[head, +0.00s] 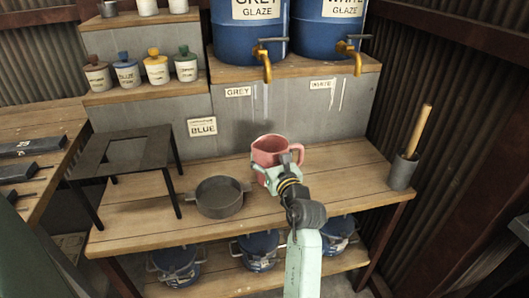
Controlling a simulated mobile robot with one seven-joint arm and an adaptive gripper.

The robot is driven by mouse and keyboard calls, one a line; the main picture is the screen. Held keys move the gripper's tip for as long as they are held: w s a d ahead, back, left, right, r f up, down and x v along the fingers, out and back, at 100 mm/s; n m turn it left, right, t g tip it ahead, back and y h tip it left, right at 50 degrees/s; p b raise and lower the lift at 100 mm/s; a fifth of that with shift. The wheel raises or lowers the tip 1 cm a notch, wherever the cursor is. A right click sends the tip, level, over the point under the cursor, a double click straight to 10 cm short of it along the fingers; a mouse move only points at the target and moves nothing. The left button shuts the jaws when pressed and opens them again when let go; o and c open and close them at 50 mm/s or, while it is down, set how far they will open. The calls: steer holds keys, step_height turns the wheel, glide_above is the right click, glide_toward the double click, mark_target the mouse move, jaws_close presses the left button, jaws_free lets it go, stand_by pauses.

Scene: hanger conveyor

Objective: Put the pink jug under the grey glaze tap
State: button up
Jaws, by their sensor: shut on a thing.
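The pink jug (270,150) is upright over the wooden bench, with its handle to the right. My gripper (272,178) is shut on the jug at its near side; the fingertips are partly hidden. I cannot tell if the jug's base touches the bench. The grey glaze tap (264,64) is a brass spout on the left blue barrel marked GREY GLAZE (247,28). The jug is below this tap in the picture and close to in line with it; the depth between them is hard to tell.
A second brass tap (350,58) is on the WHITE GLAZE barrel (325,25). A dark round pan (220,197) and a black stand (128,150) are left of the jug. A grey cup with a wooden stick (403,172) stands at the right. Bench between jug and cup is clear.

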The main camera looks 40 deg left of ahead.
steer(key=w+a, duration=0.2)
steer(key=w, duration=0.1)
steer(key=w+a, duration=0.3)
steer(key=w+a+f+p, duration=0.1)
steer(key=w+a, duration=0.2)
steer(key=shift+w+a, duration=0.1)
steer(key=shift+a, duration=0.05)
steer(key=shift+f, duration=1.8)
steer(key=shift+f, duration=0.15)
steer(key=o, duration=1.6)
